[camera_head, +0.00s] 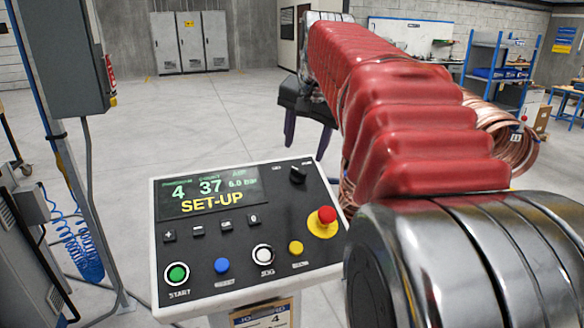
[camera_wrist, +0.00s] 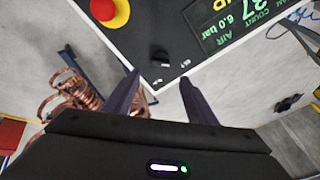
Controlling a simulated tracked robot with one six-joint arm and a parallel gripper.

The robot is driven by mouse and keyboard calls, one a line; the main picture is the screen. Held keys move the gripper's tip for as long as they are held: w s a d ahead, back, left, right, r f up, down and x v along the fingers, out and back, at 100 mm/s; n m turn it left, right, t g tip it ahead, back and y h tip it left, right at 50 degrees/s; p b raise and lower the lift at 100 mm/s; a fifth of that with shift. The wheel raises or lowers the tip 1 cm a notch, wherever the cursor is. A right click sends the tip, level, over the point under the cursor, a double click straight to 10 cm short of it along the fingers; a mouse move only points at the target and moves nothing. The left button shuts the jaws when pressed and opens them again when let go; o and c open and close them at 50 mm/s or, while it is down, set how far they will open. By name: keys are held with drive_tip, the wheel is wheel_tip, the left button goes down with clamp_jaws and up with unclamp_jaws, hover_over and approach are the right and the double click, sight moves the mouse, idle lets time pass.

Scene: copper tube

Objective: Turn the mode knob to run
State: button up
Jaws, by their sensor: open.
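The mode knob (camera_head: 298,174) is a small black knob at the top right of the control panel (camera_head: 215,270), which has a white rim. The panel's display (camera_head: 207,194) reads SET-UP in yellow. In the wrist view the knob (camera_wrist: 160,58) appears just beyond the fingertips, between their lines, apart from both. My gripper (camera_head: 306,150) is open and empty, its two dark fingers pointing down near the panel's far edge. The open fingers also show in the wrist view (camera_wrist: 158,75). The small labels beside the knob are too small to read.
A red emergency button on a yellow base (camera_head: 322,220) sits near the knob on the panel. Several other buttons, including green START (camera_head: 177,273), lie nearer. Coiled copper tube (camera_head: 510,140) is behind my arm. A grey post (camera_head: 75,170) stands left. Open floor lies beyond.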

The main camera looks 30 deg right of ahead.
sight(298, 170)
drive_tip(key=x, duration=0.9)
drive_tip(key=shift+c, duration=0.4)
drive_tip(key=c, duration=0.9)
drive_tip(key=shift+a, duration=0.2)
drive_tip(key=shift+c, duration=0.5)
drive_tip(key=shift+d, duration=0.15)
